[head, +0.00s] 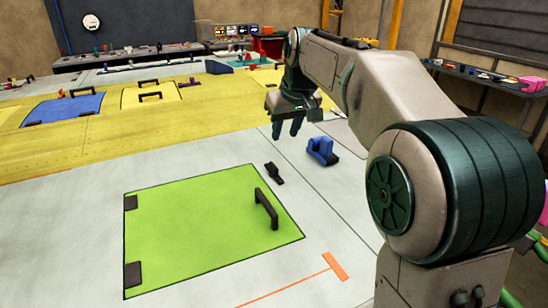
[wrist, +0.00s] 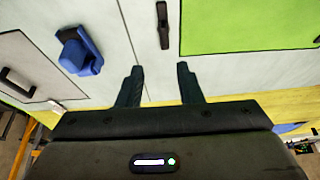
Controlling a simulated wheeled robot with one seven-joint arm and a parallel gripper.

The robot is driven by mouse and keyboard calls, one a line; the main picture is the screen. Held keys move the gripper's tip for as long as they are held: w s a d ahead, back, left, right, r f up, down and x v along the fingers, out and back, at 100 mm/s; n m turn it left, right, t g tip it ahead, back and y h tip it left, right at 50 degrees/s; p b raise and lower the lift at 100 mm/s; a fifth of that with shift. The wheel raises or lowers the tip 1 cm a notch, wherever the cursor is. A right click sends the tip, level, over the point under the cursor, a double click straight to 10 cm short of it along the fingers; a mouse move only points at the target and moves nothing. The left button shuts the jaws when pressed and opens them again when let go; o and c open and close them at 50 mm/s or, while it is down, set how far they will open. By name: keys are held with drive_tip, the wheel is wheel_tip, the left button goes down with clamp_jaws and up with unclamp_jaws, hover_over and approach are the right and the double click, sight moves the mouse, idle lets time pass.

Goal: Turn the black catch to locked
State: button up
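The black catch (head: 274,173) is a small dark bar on the grey wing surface, just beyond the right edge of the green panel (head: 190,220). In the wrist view the catch (wrist: 163,25) lies straight ahead of the fingers, near the top edge, beside the green panel (wrist: 250,22). My gripper (head: 289,128) is above the wing, behind the catch and apart from it. In the wrist view its two fingers (wrist: 158,85) are spread with nothing between them.
A blue latch block (head: 322,151) sits on the wing right of the catch. A black handle (head: 266,209) stands on the green panel. An orange T-shaped mark (head: 335,266) lies in front. Yellow wing skin with a blue panel (head: 62,108) is further back.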

sight(274, 165)
drive_tip(key=x, duration=1.3)
drive_tip(key=shift+s+a, duration=0.2)
drive_tip(key=shift+a, duration=0.1)
clamp_jaws()
